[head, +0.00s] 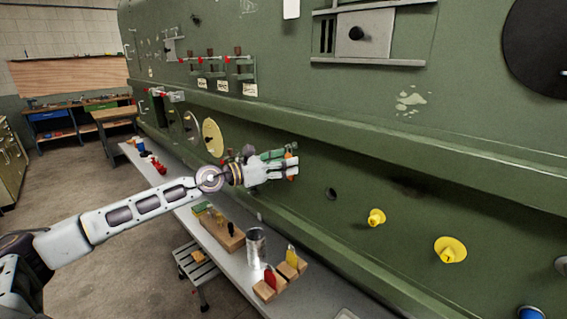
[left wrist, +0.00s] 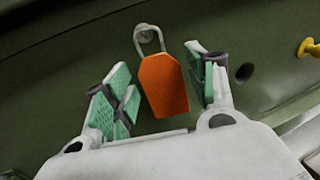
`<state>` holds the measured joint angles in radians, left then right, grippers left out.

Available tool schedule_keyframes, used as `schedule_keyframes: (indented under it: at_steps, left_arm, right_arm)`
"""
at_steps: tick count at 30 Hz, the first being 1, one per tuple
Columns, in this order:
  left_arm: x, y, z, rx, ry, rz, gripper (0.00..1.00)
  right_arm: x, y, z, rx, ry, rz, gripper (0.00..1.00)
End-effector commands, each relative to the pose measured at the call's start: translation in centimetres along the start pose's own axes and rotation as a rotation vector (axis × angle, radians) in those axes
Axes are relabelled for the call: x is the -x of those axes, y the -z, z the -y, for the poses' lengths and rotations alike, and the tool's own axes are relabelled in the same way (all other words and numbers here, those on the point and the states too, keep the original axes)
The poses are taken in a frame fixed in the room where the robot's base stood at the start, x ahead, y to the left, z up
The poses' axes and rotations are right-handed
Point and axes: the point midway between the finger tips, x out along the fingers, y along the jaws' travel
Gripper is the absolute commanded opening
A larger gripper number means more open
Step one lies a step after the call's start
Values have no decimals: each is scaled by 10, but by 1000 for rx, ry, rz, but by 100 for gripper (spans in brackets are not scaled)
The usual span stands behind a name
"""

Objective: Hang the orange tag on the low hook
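The orange tag (left wrist: 164,84) hangs with its wire loop (left wrist: 149,38) up against a small grey round hook (left wrist: 146,33) on the green fuselage wall. The loop appears to be over the hook, though I cannot tell how deeply it sits. My left gripper (left wrist: 163,90) is open, with its green-padded fingers apart on either side of the tag, and gaps show on both sides. In the head view, the left gripper (head: 286,161) is at the lower wall with part of the orange tag (head: 291,168) showing at its fingertips; the hook is hidden there. My right gripper is not in view.
Below the arm, a bench (head: 235,265) carries a metal cylinder (head: 257,247), a wooden holder (head: 281,281) with red and yellow tags, and a wooden block (head: 222,229). Yellow knobs (head: 376,217) stick out of the wall to the right. A dark hole (left wrist: 244,73) is beside the gripper.

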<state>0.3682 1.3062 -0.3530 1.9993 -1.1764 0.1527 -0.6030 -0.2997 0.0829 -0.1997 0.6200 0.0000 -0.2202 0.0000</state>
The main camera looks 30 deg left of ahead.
Motion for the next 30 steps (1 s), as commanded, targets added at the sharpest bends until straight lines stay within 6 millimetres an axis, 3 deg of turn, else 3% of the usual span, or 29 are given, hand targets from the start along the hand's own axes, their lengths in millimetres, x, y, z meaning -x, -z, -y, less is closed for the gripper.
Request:
schedule_keyframes:
  at_steps: [30]
  left_arm:
    - [10,2,-1,4,-2,-1,67]
  right_arm:
    - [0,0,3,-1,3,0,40]
